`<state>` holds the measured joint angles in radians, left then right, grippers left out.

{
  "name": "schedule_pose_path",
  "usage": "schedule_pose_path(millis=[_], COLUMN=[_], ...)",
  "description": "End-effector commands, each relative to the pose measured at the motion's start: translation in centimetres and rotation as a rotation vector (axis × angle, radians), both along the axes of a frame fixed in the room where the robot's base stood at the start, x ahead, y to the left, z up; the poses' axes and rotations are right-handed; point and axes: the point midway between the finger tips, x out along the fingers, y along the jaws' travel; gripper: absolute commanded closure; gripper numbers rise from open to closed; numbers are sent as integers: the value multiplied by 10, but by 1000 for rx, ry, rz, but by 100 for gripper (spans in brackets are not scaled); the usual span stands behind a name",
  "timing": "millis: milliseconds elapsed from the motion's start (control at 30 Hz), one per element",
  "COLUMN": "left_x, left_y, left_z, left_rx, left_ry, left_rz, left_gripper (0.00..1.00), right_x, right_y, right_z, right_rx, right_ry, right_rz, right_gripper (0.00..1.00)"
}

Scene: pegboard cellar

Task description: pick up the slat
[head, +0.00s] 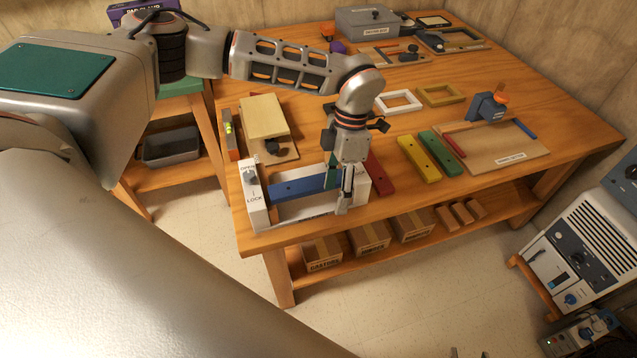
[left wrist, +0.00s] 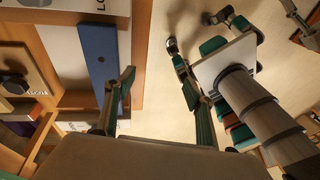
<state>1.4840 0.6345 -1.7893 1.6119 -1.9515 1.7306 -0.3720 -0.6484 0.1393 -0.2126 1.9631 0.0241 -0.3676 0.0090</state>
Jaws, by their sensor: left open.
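Several slats are on the workbench. A blue slat (head: 290,187) lies across a white fixture (head: 253,205) marked OPEN and LOCK, with a knob on its left block. A red slat (head: 378,174), a yellow slat (head: 419,159) and a green slat (head: 440,153) lie to its right. My left gripper (head: 340,195) is open, pointing down at the right end of the blue slat and hiding part of it. In the left wrist view the blue slat (left wrist: 98,58) lies beside the left finger, not between the fingers. No contact can be made out. My right gripper is not in view.
A cream block (head: 263,116) on a board stands behind the fixture. A pale board (head: 495,150) with a blue clamp-like device (head: 487,106) is at right. Two frames, white (head: 399,101) and olive (head: 440,94), lie behind.

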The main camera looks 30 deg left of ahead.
Motion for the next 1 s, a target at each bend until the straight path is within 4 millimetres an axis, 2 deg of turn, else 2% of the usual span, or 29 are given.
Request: schedule_pose_path(millis=[33,100,233,367,667,833,1000], left_x=[13,22,32,31,26,24,22], left_y=[24,49,75,81,87,92,94], left_z=[10,21,32,26,-5,-30,-41], left_rx=[63,133,203,217,214,214,212], left_ry=[-27,-49,-72,-73,-72,-72,-74], left_rz=[14,31,53,58,57,56,56], left_gripper=[46,46,46,46,46,46,46], right_x=[0,0,0,0,-1,-1,-1], right_y=[0,0,0,0,0,0,0], right_z=[-1,-2,-2,-2,-2,-1,-1], right_rx=[0,0,0,-1,-1,-1,-1], right_ry=[1,1,1,2,2,2,2], right_rz=[0,0,0,0,0,0,0], right_gripper=[60,60,60,60,60,60,60])
